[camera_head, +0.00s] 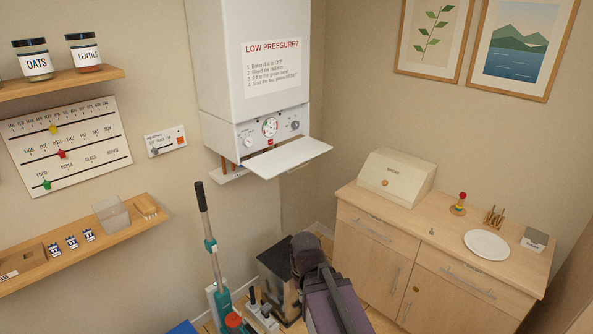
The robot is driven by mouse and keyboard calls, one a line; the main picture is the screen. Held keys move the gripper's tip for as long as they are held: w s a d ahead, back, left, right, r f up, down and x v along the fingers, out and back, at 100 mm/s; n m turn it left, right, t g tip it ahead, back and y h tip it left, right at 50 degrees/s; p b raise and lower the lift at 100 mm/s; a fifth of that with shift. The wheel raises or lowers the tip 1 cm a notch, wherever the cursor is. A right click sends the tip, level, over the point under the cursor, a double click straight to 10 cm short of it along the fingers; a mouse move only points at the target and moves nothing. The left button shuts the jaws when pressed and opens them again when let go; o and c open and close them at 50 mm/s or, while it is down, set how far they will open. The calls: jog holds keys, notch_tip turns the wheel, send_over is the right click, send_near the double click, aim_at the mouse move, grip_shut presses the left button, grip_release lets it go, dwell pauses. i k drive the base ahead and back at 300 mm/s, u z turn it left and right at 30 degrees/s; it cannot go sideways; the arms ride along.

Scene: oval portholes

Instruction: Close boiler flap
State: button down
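The white boiler (250,60) hangs on the wall near the corner. Its flap (290,157) is a flat white panel that stands open, sticking out about level from the boiler's lower edge. Above the flap the control panel (285,128) is exposed, with a round gauge, dials and a small red part. Part of my own dark arm (328,295) shows at the bottom middle, well below the flap and apart from it. My gripper's fingers cannot be made out in this view.
A wooden cabinet (440,255) with a bread box (396,182) and a plate (486,245) stands at the right. An upright teal cleaner (217,270) and a dark box (279,270) stand below the boiler. Wall shelves (90,245) are at the left. The air before the flap looks clear.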

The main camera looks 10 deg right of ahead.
aim_at(269, 164)
jog(key=k, duration=0.55)
jog(key=z, duration=0.2)
jog(key=i, duration=1.45)
